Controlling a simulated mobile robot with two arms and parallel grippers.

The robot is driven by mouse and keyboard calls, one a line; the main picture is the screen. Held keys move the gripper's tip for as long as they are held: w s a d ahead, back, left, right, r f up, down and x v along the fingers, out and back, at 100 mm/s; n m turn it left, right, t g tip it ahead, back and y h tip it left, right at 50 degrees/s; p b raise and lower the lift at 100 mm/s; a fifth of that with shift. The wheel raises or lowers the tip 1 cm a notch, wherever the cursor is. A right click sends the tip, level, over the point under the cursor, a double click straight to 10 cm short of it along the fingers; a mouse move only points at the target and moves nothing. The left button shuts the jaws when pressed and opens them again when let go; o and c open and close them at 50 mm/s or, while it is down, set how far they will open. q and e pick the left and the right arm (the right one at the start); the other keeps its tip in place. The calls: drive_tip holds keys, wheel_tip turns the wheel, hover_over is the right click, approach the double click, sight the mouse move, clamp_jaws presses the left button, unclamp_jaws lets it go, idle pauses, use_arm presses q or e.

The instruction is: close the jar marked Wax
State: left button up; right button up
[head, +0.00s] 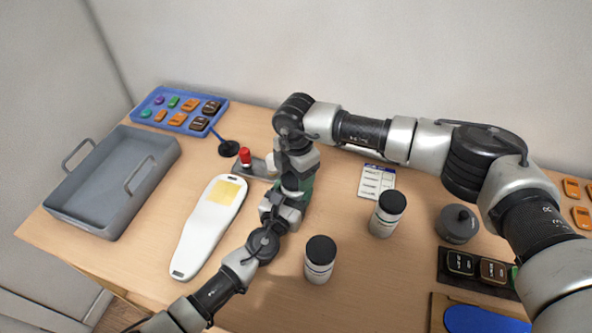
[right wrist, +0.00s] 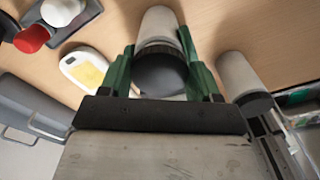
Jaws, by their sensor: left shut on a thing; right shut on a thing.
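My right gripper (head: 301,186) points down over the middle of the table, its green fingers partly hidden. In the right wrist view its fingers are shut on a round black lid (right wrist: 163,76). A pale jar body (right wrist: 157,24) shows right beyond the lid; whether they touch or are apart I cannot tell. My left gripper (head: 288,199) comes in low from the front left and meets the right one. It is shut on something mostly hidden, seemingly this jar. Two other white jars with black lids stand upright nearby, one in front (head: 320,261) and one to the right (head: 388,214). No Wax marking is legible.
A white insole form (head: 205,235) with a yellow patch lies left of the grippers. A grey tray (head: 106,177) and blue tray (head: 215,120) are farther left. A red-capped item (head: 245,156) stands close behind. A label card (head: 376,181) and dark round pot (head: 457,224) lie right.

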drive_tip(key=shift+f, duration=0.4)
use_arm(q)
clamp_jaws()
use_arm(e)
drive_tip(key=m, duration=0.6)
drive_tip(key=shift+s, duration=0.15)
drive_tip(key=shift+m, duration=1.1)
drive_tip(key=m, duration=0.3)
drive_tip(key=shift+s+a, duration=0.2)
drive_tip(key=shift+a, duration=0.2)
drive_tip(key=shift+d+m, duration=0.25)
drive_tip(key=shift+m, duration=0.55)
drive_tip(key=shift+r, duration=0.1)
drive_tip(key=o, duration=0.9)
drive_tip(key=shift+w+d, duration=0.1)
drive_tip(key=shift+d, duration=0.05)
